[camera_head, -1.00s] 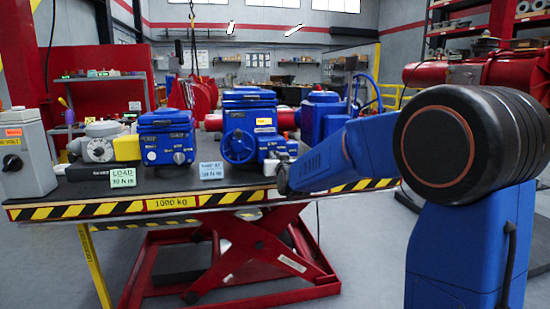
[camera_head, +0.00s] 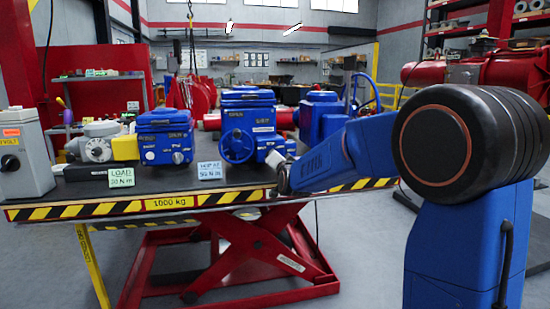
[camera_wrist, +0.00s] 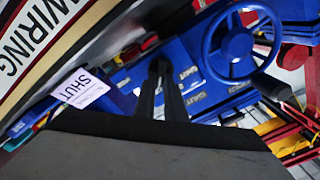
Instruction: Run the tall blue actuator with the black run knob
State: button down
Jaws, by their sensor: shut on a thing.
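My gripper (camera_wrist: 160,68) points at the housing, left of the handwheel. Its dark fingers are close together, shut on what looks like the black run knob, mostly hidden between the fingertips. In the head view my arm reaches the actuator's right front side and the fingertips cannot be made out.
A shorter blue actuator (camera_head: 165,137) stands to the left, with a grey-and-yellow unit (camera_head: 100,145) and a grey box (camera_head: 22,150) beyond it. Signs, LOAD (camera_head: 122,177) and a pale blue one (camera_head: 210,170), stand at the striped table edge (camera_head: 110,208). More blue equipment (camera_head: 318,115) is behind my arm.

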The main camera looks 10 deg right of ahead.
jog(key=shift+m, duration=0.4)
jog(key=c, duration=1.8)
grip_release()
jog(key=shift+d, duration=0.1)
jog(key=s, duration=1.7)
jog(key=shift+s, duration=0.2)
jog(key=s+d+f+n+g, duration=0.2)
jog(key=s+f, duration=0.4)
jog(key=s, duration=0.7)
jog(key=s+d+f+n+g, duration=0.2)
jog(key=s+f+n+g, duration=0.2)
jog(key=s, duration=0.9)
jog(key=s+d+f+n+g, duration=0.2)
jog(key=s+f+g, duration=0.5)
jog(key=s, duration=0.5)
jog(key=shift+s+f+n, duration=0.4)
jog(key=shift+f+n, duration=0.15)
jog(key=shift+n, duration=0.05)
